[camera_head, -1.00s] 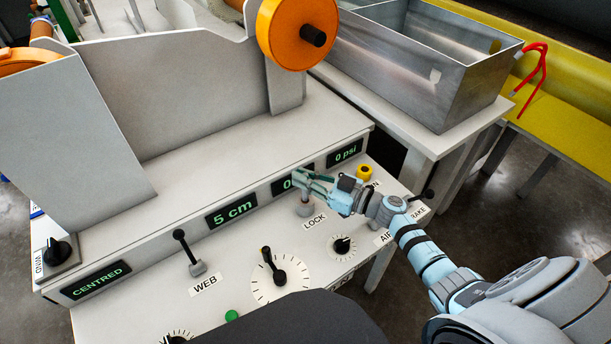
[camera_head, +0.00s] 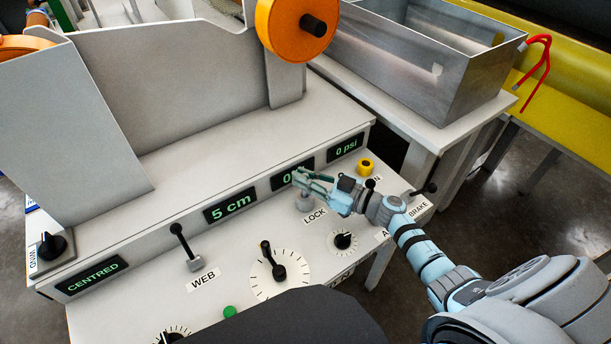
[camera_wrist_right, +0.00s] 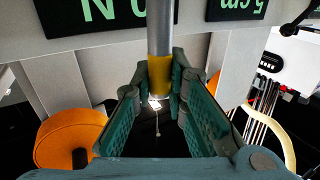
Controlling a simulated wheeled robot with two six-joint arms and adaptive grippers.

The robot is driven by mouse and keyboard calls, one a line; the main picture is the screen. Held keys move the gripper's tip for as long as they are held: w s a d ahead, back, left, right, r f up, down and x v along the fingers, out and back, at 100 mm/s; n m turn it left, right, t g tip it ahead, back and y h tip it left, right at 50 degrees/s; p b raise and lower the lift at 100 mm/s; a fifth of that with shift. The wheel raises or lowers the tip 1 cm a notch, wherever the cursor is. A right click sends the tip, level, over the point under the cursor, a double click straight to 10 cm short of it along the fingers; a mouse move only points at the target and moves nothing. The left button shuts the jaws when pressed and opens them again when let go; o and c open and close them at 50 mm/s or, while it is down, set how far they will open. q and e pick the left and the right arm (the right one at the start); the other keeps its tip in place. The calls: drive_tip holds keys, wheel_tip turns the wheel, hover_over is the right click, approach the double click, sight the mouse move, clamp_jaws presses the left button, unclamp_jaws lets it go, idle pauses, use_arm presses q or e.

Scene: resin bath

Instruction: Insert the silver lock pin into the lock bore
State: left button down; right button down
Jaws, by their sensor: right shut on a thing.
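The silver lock pin (camera_wrist_right: 160,28) shows upright in the right wrist view, with a yellow band at its lower end. My right gripper (camera_wrist_right: 160,84) is shut on the banded end, with a fingertip on each side. In the head view, my right gripper (camera_head: 300,178) is just above a short grey cylinder (camera_head: 304,203) by the LOCK label (camera_head: 314,217). The pin cannot be made out there. I cannot tell the lock bore's opening; the gripper covers that area. My left gripper is not in view.
The console (camera_head: 150,300) carries a WEB lever (camera_head: 184,246), dials, a yellow button (camera_head: 365,166) and an air brake lever (camera_head: 424,190). The display panel rises behind the gripper. A metal tank (camera_head: 440,70) stands at the back right.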

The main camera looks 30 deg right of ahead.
drive_tip(key=shift+f+b, duration=0.7)
drive_tip(key=shift+f, duration=0.3)
drive_tip(key=c, duration=1.5)
unclamp_jaws()
drive_tip(key=shift+r, duration=0.1)
drive_tip(key=v, duration=1.2)
